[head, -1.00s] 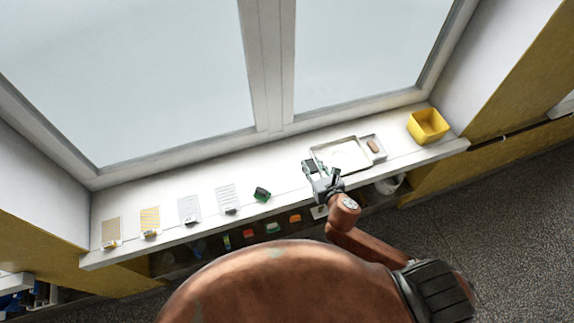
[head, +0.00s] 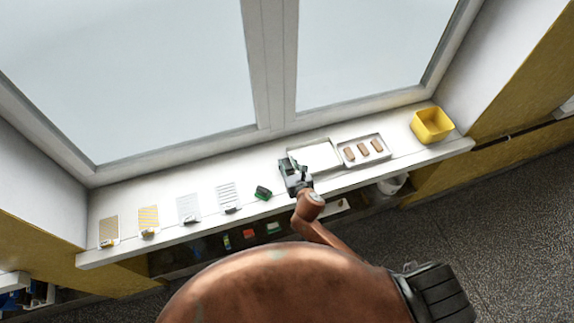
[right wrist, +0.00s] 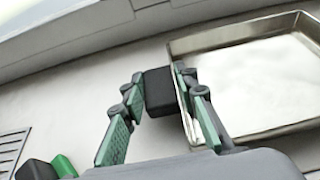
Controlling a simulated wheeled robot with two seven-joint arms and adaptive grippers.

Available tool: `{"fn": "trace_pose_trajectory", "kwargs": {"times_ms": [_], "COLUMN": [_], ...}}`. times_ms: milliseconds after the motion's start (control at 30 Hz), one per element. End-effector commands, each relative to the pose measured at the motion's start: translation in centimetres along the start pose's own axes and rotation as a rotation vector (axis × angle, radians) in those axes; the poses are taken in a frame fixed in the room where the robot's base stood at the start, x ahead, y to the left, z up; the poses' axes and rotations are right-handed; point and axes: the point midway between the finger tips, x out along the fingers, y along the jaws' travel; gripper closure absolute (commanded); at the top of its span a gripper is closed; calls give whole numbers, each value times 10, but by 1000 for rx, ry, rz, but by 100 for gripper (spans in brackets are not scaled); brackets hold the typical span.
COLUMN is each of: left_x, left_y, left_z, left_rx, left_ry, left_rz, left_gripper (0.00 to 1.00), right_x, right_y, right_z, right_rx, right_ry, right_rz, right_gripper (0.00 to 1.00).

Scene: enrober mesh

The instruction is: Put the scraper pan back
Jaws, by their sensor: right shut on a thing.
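The scraper pan (head: 318,156) is a shallow metal pan with a pale inside, on or just above the white sill in the head view. It also shows at the right of the right wrist view (right wrist: 236,39). A black block (right wrist: 160,91) sits at its left wall like a grip. My right gripper (head: 292,166) is at the pan's left end, its green-padded fingers (right wrist: 158,95) shut on this block. I cannot tell whether the pan touches the sill. My left gripper is not in view.
A tray (head: 345,160) with several brown bars lies just right of the pan. A yellow bin (head: 432,125) stands at the right end. Left of my gripper are a green-black item (head: 263,192) and several patterned cards (head: 188,208). The window is behind, the sill's front edge near.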

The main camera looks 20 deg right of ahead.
Motion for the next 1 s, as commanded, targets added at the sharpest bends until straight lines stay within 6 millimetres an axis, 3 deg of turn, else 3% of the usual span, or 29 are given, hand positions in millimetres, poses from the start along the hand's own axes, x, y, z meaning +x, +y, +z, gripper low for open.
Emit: {"fn": "trace_pose_trajectory", "kwargs": {"times_ms": [400, 433, 667, 1000], "left_x": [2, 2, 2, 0], "left_y": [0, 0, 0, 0], "left_z": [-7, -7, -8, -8], "left_rx": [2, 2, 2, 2], "left_ry": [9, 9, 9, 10], "left_rz": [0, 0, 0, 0], "left_gripper": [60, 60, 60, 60], "right_x": [2, 2, 2, 0], "right_y": [0, 0, 0, 0], "right_z": [-4, -5, -5, -1], "right_rx": [-2, 0, 0, -1], "right_ry": [-3, -2, -2, -2], "right_rz": [1, 1, 1, 1], "right_gripper": [100, 71, 55, 55]}}
